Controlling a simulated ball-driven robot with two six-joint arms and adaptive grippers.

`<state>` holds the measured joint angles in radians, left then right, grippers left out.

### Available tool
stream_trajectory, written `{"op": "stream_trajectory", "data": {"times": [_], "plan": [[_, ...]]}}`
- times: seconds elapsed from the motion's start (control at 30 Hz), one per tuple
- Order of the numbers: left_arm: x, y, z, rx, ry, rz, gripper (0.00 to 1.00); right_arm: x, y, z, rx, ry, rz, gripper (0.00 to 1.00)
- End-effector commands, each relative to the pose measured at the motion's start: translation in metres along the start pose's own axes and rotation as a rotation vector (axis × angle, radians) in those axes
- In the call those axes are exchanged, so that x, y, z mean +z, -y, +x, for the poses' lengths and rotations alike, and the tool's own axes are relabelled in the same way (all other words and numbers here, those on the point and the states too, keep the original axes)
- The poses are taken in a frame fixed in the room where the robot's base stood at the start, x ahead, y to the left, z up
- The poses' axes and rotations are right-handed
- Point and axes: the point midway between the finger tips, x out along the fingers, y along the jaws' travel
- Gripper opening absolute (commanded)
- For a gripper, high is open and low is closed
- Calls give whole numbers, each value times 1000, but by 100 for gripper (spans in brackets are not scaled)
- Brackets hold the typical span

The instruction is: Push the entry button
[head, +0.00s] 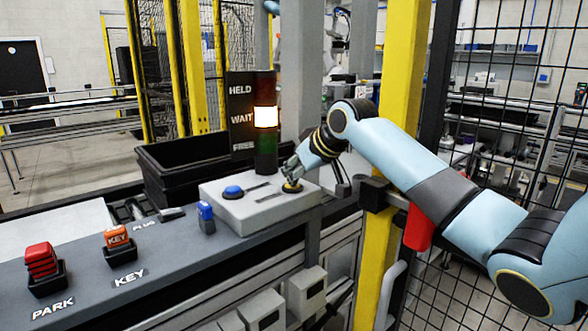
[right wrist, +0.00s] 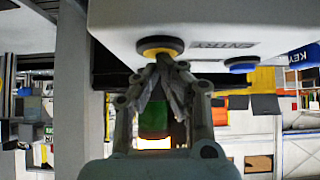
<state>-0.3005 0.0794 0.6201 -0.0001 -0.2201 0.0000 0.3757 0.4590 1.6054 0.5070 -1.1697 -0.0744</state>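The entry button (head: 292,187) is a dark round cap with a yellow ring on the right of a light grey box (head: 255,215). In the right wrist view the button (right wrist: 160,46) shows beside the word ENTRY on the box, seen upside down. My right gripper (head: 289,172) points down at the button from above. In the right wrist view its fingertips (right wrist: 164,62) are drawn together with nothing between them. They are at the button's cap; whether they press it I cannot tell. My left gripper is in neither view.
A blue button (head: 233,191) sits left on the same box. A blue tag (head: 205,212) stands at its front. A signal tower (head: 265,118) behind has its WAIT lamp lit white. A black bin (head: 180,185) is behind left. Red PARK (head: 41,260) and orange KEY (head: 116,237) blocks stand left. A yellow post (head: 402,90) is at right.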

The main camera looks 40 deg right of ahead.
Motion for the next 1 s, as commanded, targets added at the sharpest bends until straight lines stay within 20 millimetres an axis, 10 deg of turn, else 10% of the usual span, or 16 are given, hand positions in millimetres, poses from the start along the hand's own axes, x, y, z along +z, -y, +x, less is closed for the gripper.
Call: {"op": "stream_trajectory", "data": {"times": [0.23, 0.63, 1.0], "plan": [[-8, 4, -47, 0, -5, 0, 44, -35, -4, -28, 4, -1, 1, 0], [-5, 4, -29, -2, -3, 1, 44, -32, -5, -106, 7, -9, -5, 0], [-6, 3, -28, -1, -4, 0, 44, -33, -3, -124, 3, -9, 0, 0]]}}
